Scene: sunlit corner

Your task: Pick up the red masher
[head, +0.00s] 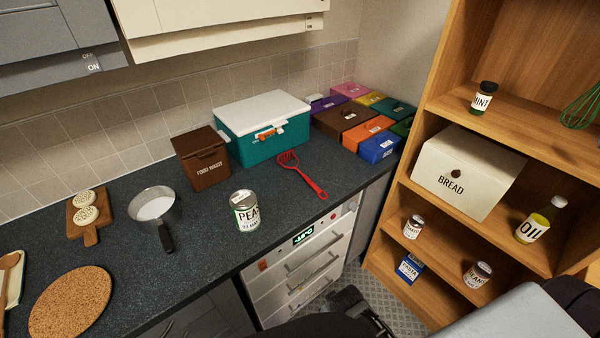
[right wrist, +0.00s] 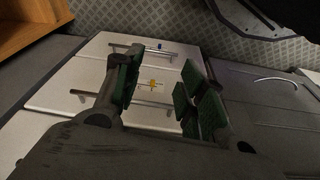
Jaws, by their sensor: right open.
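The red masher (head: 303,175) lies flat on the dark countertop (head: 215,262) in the head view. Its slotted head points to the back left and its handle points toward the counter's front edge. In the head view a dark part of my right arm shows at the bottom, low in front of the drawers. In the right wrist view my right gripper (right wrist: 157,90) is open and empty, with green pads apart, facing the drawer fronts. The masher is not in the right wrist view. My left gripper is in neither view.
A teal cooler (head: 262,140) stands behind the masher, and a PEAS can (head: 246,212) stands to its left. Colored boxes (head: 368,134) sit to the right. A pot (head: 154,206) is further left. The wooden shelf (head: 440,255) bounds the right side. Counter around the masher's handle is clear.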

